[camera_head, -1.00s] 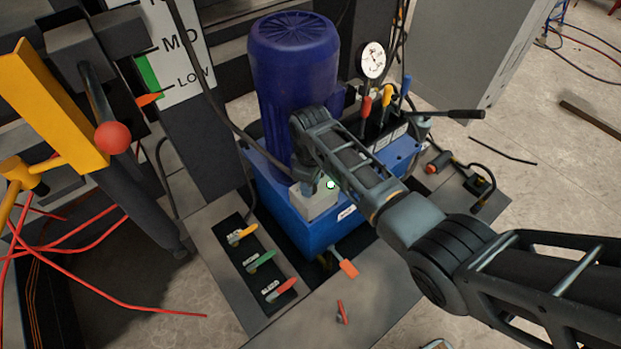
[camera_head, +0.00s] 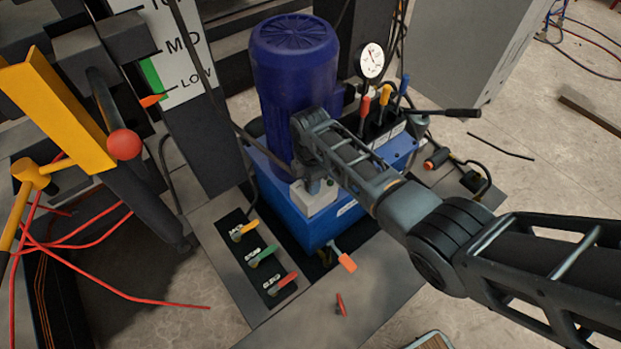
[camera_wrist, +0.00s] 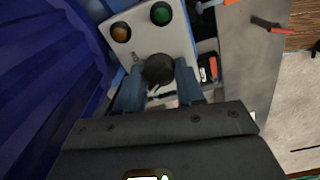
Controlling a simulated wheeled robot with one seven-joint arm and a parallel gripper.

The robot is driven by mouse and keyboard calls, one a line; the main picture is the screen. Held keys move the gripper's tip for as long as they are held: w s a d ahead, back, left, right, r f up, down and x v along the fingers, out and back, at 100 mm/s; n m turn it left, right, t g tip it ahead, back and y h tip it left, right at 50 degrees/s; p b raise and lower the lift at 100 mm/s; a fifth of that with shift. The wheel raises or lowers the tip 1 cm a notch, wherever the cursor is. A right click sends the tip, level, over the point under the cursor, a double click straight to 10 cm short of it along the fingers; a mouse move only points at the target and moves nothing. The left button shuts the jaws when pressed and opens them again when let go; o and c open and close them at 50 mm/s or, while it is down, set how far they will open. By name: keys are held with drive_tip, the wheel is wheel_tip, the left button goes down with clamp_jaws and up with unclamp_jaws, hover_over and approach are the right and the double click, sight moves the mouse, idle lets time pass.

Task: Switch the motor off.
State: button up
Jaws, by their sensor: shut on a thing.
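The blue motor (camera_head: 293,85) stands upright on a blue power unit (camera_head: 297,220). A pale switch box (camera_head: 316,200) sits at the front of the unit, below the motor. In the wrist view the switch box (camera_wrist: 178,40) carries a dark round knob (camera_wrist: 158,69), a green lamp (camera_wrist: 161,13) and an orange lamp (camera_wrist: 121,31). Neither lamp looks brightly lit. My gripper (camera_wrist: 159,74) has its two fingers on either side of the knob and is shut on it. In the head view my gripper (camera_head: 314,185) is at the box and hides the knob.
A pressure gauge (camera_head: 370,61) and red, yellow and blue levers (camera_head: 384,97) stand behind my arm. A panel with yellow, green and red handles (camera_head: 263,257) lies front left. A yellow frame (camera_head: 55,105) and red ball knob (camera_head: 124,145) stand at left.

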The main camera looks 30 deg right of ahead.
drive_tip(key=shift+n, duration=1.1)
drive_tip(key=o, duration=1)
drive_tip(key=shift+o, duration=0.2)
drive_tip(key=shift+r+p, duration=0.7)
drive_tip(key=shift+r, duration=3.2)
